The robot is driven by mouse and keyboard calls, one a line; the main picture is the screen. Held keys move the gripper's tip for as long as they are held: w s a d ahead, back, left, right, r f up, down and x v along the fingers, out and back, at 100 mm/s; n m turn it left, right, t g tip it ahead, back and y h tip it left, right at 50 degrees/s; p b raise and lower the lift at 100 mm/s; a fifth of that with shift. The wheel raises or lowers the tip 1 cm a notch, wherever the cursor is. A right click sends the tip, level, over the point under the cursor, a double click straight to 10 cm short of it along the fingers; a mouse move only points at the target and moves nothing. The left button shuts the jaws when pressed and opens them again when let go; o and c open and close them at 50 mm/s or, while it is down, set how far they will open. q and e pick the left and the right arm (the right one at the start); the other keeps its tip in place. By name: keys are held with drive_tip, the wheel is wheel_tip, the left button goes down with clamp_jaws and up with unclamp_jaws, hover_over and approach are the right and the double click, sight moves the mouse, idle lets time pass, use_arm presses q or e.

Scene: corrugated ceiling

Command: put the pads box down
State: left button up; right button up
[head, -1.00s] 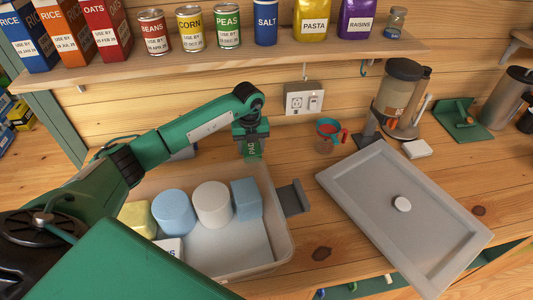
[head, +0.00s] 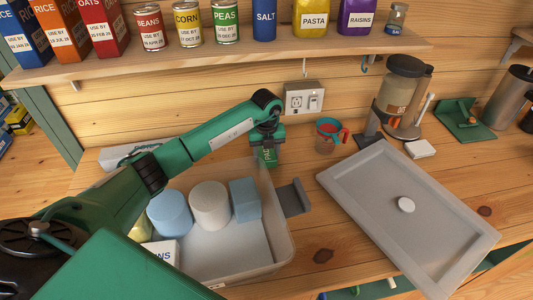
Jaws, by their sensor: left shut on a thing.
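My right gripper is not in view.
The bin holds a blue cylinder (head: 169,212), a white cylinder (head: 210,205), a blue block (head: 245,200) and a white box (head: 162,252). A measuring cup (head: 327,136) stands behind; a shelf (head: 220,52) runs above.

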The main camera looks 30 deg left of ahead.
sight(267, 152)
use_arm(q)
drive_tip(key=shift+f, duration=0.2)
drive_tip(key=o, duration=1)
drive_tip(key=shift+c, duration=0.2)
drive_tip(key=shift+r, duration=0.15)
drive_tip(key=shift+r, duration=0.2)
wheel_tip(267, 152, up, 6)
drive_tip(key=shift+r+b, duration=0.15)
drive_tip(key=shift+b, duration=0.8)
drive_tip(key=shift+r, duration=0.45)
